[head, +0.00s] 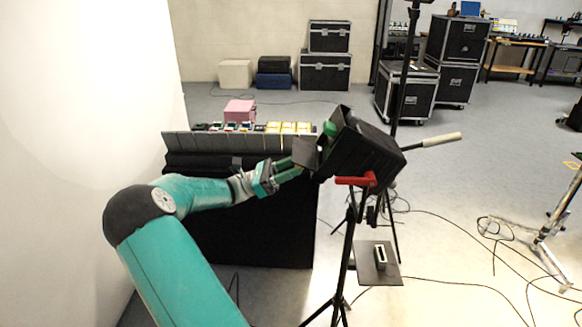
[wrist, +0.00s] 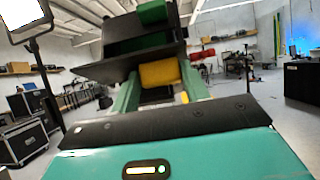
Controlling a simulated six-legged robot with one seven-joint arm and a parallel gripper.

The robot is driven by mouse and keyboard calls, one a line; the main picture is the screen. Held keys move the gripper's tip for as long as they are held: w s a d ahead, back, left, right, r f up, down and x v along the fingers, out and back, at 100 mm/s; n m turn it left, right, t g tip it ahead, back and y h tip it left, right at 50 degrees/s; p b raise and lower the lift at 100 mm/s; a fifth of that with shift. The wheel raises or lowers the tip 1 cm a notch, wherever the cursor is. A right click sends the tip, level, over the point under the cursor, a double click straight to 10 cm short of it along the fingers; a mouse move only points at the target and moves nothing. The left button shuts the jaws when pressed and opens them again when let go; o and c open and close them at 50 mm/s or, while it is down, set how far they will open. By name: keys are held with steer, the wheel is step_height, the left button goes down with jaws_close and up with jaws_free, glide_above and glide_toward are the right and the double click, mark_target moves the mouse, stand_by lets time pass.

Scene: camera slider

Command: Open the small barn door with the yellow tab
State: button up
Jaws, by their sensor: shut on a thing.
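A black studio lamp (head: 368,150) with barn doors is on a stand in the middle of the head view. A small black barn door (head: 306,155) sticks out at the lamp's left side. In the wrist view the black door (wrist: 112,66) lies above the yellow tab (wrist: 160,75). My gripper (head: 287,170) reaches the lamp from the left, and in the wrist view its green fingers (wrist: 160,88) are on either side of the yellow tab, shut on it. The tab is hidden in the head view. A green tab (head: 330,129) is on another door; it also shows in the wrist view (wrist: 152,13).
A red handle (head: 355,181) and a pale-ended rod (head: 440,140) stick out from the lamp. The stand's legs (head: 343,262) and floor cables are below. A black-draped table (head: 250,225) with small colored items stands behind my arm. Flight cases (head: 405,92) are farther back.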

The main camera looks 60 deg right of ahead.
steer(key=o, duration=1)
steer(key=v, duration=1.3)
steer(key=shift+w+a+f, duration=0.15)
steer(key=shift+w+f, duration=0.1)
steer(key=shift+w, duration=0.05)
